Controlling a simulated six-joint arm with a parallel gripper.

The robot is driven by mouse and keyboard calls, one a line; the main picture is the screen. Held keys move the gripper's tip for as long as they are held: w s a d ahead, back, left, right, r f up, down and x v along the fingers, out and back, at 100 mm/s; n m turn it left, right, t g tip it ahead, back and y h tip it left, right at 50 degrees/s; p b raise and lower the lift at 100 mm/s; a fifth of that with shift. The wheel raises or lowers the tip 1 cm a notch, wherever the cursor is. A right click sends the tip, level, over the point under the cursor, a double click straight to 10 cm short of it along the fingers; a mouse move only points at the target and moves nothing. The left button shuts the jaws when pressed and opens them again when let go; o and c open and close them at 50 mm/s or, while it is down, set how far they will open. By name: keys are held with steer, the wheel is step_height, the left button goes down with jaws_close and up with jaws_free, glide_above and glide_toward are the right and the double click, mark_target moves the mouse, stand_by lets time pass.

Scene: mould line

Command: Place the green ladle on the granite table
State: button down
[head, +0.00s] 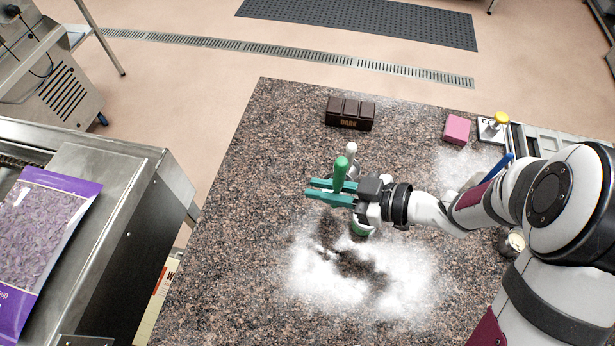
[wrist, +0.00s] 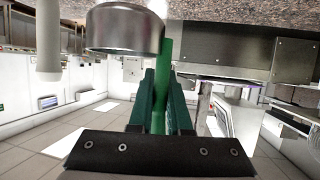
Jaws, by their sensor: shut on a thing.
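The green ladle's handle (head: 341,172) stands up between the jaws of my gripper (head: 312,190) in the head view, above the granite table (head: 230,210). In the wrist view my gripper (wrist: 160,82) is shut on the green handle (wrist: 161,62). A round metal bowl (wrist: 125,28) lies toward the table surface in that view, at the handle's far end. A small green part (head: 359,229) shows below my gripper; I cannot tell if it belongs to the ladle. Whether the bowl touches the table is unclear.
White powder (head: 325,280) covers part of the table. A dark three-part block marked DARK (head: 350,114), a pink block (head: 457,129) and a yellow-knobbed device (head: 500,120) stand at the back. A white-topped thing (head: 352,149) is just behind the handle. The table's left side is clear.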

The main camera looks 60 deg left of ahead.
steer(key=s+a+f, duration=0.2)
steer(key=f, duration=0.1)
steer(key=s+a+f, duration=0.2)
steer(key=s+f, duration=0.1)
steer(key=f, duration=0.1)
steer(key=s+a+f, duration=0.3)
steer(key=shift+s+f, duration=0.15)
steer(key=shift+f, duration=0.15)
steer(key=shift+f, duration=0.15)
steer(key=c, duration=0.9)
jaws_free()
steer(key=shift+o, duration=0.2)
